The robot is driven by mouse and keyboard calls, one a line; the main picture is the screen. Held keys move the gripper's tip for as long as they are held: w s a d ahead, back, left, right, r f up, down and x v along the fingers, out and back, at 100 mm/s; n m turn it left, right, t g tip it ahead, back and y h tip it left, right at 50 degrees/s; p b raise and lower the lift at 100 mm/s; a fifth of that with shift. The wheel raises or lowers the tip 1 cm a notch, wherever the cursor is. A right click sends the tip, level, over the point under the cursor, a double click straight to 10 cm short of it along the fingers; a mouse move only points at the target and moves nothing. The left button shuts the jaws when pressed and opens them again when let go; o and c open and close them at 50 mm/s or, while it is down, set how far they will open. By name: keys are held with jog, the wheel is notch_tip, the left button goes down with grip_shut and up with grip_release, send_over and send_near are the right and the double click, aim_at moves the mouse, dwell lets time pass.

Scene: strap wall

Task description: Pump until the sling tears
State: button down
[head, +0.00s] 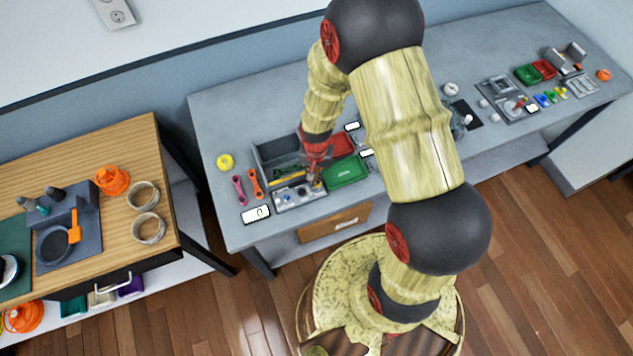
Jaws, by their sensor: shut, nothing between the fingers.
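My gripper (316,168) is shut and empty, pointing down at the front right of a small grey station on the grey bench. A small brass-coloured upright part (318,184) stands directly below my fingertips; I cannot tell whether they touch it. The station's front panel (298,200) carries several small knobs or fittings, one of them blue. Behind it is an open dark grey bin (274,152) with yellow and green pieces in it. I cannot make out a sling or strap for certain; my wrist hides part of the station.
A green tray (346,171) and a red tray (341,143) lie close right of my gripper. Pink (239,190) and orange (255,183) tools, a yellow roll (225,161) and a white card (256,214) lie left. My arm hides the bench middle.

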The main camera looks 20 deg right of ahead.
jog(key=shift+f+b, duration=0.9)
jog(key=shift+f, duration=0.4)
jog(key=shift+r, duration=0.1)
jog(key=shift+r+p, duration=0.9)
jog(key=shift+r, duration=0.25)
dwell(0.6)
jog(key=shift+f+b, duration=0.85)
jog(key=shift+f, duration=0.3)
jog(key=shift+r, duration=0.15)
jog(key=shift+r+p, duration=0.8)
jog(key=shift+r, duration=0.2)
jog(key=shift+f, duration=0.2)
